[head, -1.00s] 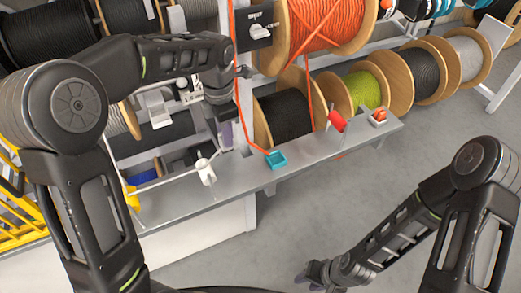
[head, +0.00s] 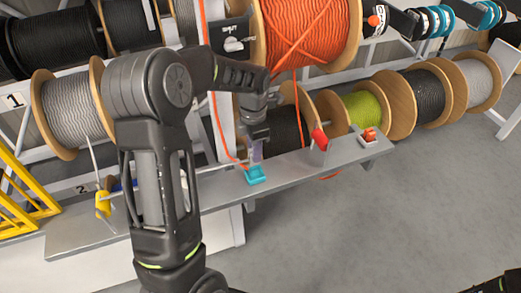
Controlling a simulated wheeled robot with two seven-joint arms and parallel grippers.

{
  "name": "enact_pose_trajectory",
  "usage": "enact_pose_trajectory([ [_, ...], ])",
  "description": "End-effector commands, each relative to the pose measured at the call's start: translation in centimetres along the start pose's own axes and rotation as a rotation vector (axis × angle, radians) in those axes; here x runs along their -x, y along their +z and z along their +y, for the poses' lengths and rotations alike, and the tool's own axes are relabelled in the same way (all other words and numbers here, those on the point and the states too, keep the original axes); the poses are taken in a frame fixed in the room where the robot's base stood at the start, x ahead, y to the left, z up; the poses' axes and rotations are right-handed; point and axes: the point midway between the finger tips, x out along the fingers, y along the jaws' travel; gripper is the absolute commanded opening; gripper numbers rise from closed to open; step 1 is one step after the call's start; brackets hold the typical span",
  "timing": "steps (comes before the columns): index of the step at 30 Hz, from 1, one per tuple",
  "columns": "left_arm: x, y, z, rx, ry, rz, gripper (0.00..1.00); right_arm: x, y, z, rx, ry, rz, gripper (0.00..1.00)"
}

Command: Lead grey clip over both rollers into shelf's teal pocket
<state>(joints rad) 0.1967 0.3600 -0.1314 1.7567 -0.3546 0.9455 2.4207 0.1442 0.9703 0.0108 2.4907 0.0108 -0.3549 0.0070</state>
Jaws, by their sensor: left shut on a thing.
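The teal pocket (head: 255,176) sits on the front of the long grey shelf (head: 290,171). My left gripper (head: 256,153) points down just above and behind this pocket. It is shut on the end of a grey cord, where the grey clip is too small and covered to make out. The cord comes down from the grey reel (head: 72,112) to the yellow roller (head: 103,204). A pale stretch of it (head: 217,167) runs to the gripper from the left. The white roller (head: 185,192) is mostly hidden behind my left arm.
An orange cord (head: 220,128) hangs down near the teal pocket, close to my left gripper. A red holder (head: 319,138) and an orange-red piece (head: 368,136) stand farther right on the shelf. Reels fill the rack behind. The floor at right is clear.

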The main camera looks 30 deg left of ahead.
Motion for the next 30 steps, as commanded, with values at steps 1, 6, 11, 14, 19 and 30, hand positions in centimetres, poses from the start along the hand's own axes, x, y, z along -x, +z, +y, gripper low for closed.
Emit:
enact_pose_trajectory([
  [1, 0.0, 0.1, 0.1, -0.004, 0.0, 0.0, 0.0, 0.0, 0.0, 0.0, 0.0, 0.0, 0.0, 0.36],
  [6, 0.0, 0.1, 0.0, -0.006, 0.0, -0.001, 0.0, 0.0, 0.0, 0.0, 0.0, 0.0, 0.0, 0.36],
  [11, 0.0, 0.2, 0.0, -0.006, 0.0, 0.0, 0.0, -0.1, 0.0, 0.0, -0.001, 0.0, 0.001, 0.36],
  [14, -0.3, 0.2, 0.0, -0.006, 0.0, 0.0, 0.0, -0.2, 0.0, 0.1, -0.001, 0.0, 0.001, 0.36],
  [19, -1.0, 0.2, 0.0, -0.006, 0.0, 0.0, 0.0, -0.6, -0.1, 0.2, 0.0, -0.001, 0.002, 0.36],
  [30, -3.7, 0.1, 0.0, -0.005, -0.001, 0.001, 0.0, -2.1, -0.3, 0.6, 0.004, -0.006, 0.007, 0.36],
])
